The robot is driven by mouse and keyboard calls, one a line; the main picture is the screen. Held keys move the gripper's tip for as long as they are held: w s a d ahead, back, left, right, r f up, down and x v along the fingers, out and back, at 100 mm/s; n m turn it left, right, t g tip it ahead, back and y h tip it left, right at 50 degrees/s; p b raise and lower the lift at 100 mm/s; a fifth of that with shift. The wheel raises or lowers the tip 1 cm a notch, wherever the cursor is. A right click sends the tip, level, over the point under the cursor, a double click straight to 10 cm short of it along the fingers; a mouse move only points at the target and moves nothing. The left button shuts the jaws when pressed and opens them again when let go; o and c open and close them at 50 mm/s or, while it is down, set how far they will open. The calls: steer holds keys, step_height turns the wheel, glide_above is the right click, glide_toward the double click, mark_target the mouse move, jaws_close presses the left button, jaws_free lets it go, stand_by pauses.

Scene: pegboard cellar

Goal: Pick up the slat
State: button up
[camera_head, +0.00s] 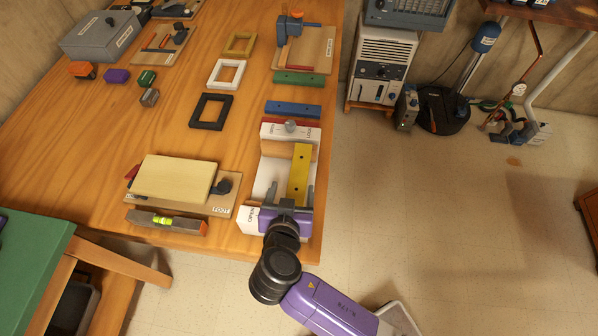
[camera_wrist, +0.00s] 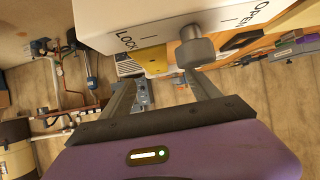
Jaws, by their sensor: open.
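A yellow slat (camera_head: 301,168) with small dark holes lies lengthwise in the white fixture (camera_head: 265,172) at the table's right front corner. My gripper (camera_head: 289,190) is over the near end of this fixture, by the slat's near end, jaws open. In the head view one finger is on each side of the slat's near part; I cannot tell whether they touch it. The wrist view shows both fingers (camera_wrist: 160,78) apart below a white panel marked LOCK and OPEN with a grey knob (camera_wrist: 195,50).
Blue (camera_head: 293,109) and green (camera_head: 298,78) bars lie behind the fixture. A board with a pale block (camera_head: 173,178) and a level (camera_head: 166,222) are to its left. Black (camera_head: 211,111) and white (camera_head: 227,74) frames lie farther back. Open floor is right of the table.

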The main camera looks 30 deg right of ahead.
mark_target(299, 171)
steer(key=shift+d, duration=0.3)
steer(key=shift+w+d+f, duration=0.2)
steer(key=shift+w+d, duration=0.05)
steer(key=shift+w, duration=0.05)
steer(key=shift+p+x, duration=0.95)
steer(key=shift+x, duration=2.4)
steer(key=shift+s+f, duration=0.15)
steer(key=shift+c, duration=0.2)
steer(key=c, duration=1.4)
steer(key=shift+c, duration=0.5)
steer(key=shift+r, duration=0.2)
